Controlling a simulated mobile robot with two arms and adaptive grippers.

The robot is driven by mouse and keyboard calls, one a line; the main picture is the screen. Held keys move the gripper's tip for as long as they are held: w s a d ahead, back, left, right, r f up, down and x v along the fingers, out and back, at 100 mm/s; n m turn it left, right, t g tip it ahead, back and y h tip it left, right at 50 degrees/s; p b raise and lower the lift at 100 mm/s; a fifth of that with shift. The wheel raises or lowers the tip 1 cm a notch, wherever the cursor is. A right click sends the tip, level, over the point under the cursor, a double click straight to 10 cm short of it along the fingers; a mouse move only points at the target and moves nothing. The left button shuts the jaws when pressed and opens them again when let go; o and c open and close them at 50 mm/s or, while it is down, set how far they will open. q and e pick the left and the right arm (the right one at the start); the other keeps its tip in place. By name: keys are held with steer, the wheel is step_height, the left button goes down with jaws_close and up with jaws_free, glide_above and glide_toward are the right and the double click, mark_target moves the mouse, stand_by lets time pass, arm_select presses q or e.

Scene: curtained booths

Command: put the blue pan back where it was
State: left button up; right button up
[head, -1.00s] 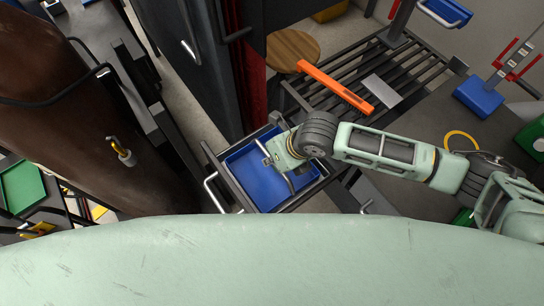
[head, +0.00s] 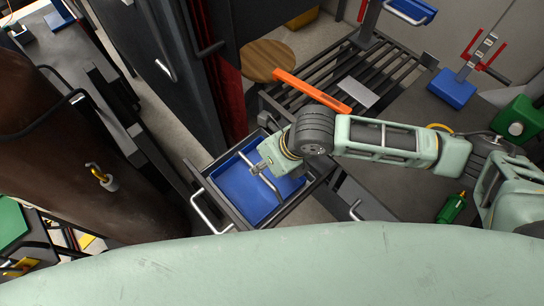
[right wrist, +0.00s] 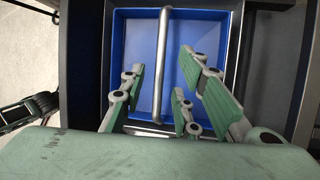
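The blue pan (head: 240,195) lies inside an open, dark-framed drawer in the middle of the head view. A silver bar handle (head: 259,177) spans over it. In the right wrist view the blue pan (right wrist: 204,28) fills the drawer, and the handle (right wrist: 161,65) runs up the middle. My right gripper (right wrist: 160,88) is open over the pan, its green fingers on both sides of the handle with gaps to it. Whether it touches the pan is unclear. My arm hides part of the pan in the head view. My left gripper is not in view.
The drawer's outer pull (head: 207,213) sticks out at its left. A slatted rack (head: 395,75) carries an orange bar (head: 312,92) and a grey plate (head: 356,92). A round wooden stool (head: 268,60) stands behind. A brown cylinder (head: 70,175) is at left. Another blue pan (head: 410,10) is at upper right.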

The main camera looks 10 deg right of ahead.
steer(key=v, duration=0.6)
steer(key=shift+r, duration=0.3)
steer(key=shift+s+d, duration=0.1)
steer(key=shift+d, duration=0.05)
